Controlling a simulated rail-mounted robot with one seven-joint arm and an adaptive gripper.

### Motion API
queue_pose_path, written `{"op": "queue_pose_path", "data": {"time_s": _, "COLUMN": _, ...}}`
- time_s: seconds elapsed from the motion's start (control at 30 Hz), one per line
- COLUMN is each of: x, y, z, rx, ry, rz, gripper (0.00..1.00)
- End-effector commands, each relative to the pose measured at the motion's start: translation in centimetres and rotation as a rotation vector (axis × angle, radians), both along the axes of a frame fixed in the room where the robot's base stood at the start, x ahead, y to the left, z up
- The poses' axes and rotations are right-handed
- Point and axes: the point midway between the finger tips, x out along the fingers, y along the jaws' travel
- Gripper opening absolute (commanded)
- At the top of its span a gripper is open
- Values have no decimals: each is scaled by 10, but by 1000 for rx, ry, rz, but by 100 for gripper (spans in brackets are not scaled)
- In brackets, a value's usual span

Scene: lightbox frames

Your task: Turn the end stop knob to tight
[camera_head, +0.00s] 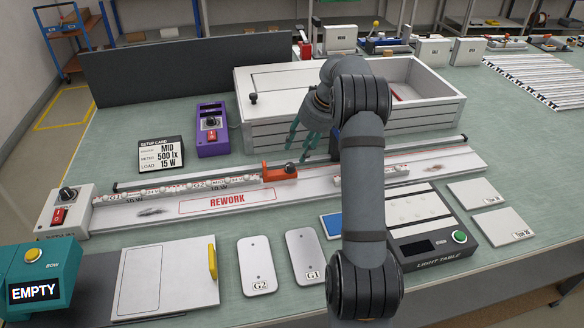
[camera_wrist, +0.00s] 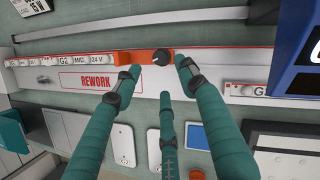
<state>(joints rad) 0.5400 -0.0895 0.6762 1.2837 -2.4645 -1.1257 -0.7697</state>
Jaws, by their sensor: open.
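The orange end stop (camera_head: 272,174) sits on the long white rail with the black end stop knob (camera_head: 290,168) on its right part. In the wrist view the end stop (camera_wrist: 133,57) lies ahead of my fingers, and the dark round knob (camera_wrist: 160,55) with a light pointer mark shows between the fingertips. My gripper (camera_head: 305,138) has teal fingers and is above and slightly right of the end stop in the head view. In the wrist view my gripper (camera_wrist: 160,75) is open, its fingers spread and empty. I see no contact with the knob.
A white slatted crate (camera_head: 400,128) stands behind, a purple meter (camera_head: 212,130) back left, and a light table (camera_head: 430,250) front right. A white switch box (camera_head: 66,211) is at the rail's left end.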

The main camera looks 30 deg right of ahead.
Motion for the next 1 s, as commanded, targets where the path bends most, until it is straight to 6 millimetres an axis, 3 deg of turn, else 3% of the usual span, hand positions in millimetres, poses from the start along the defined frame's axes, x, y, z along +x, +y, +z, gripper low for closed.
{"op": "queue_pose_path", "data": {"time_s": 0.2, "x": 14, "y": 8, "z": -39, "rx": 2, "ry": 5, "rz": 1, "gripper": 41}}
{"op": "queue_pose_path", "data": {"time_s": 0.43, "x": 25, "y": 13, "z": -69, "rx": 1, "ry": 3, "rz": 1, "gripper": 41}}
{"op": "queue_pose_path", "data": {"time_s": 0.83, "x": 29, "y": 15, "z": -78, "rx": 0, "ry": 0, "rz": -1, "gripper": 41}}
{"op": "queue_pose_path", "data": {"time_s": 1.0, "x": 29, "y": 15, "z": -78, "rx": 0, "ry": 0, "rz": -1, "gripper": 33}}
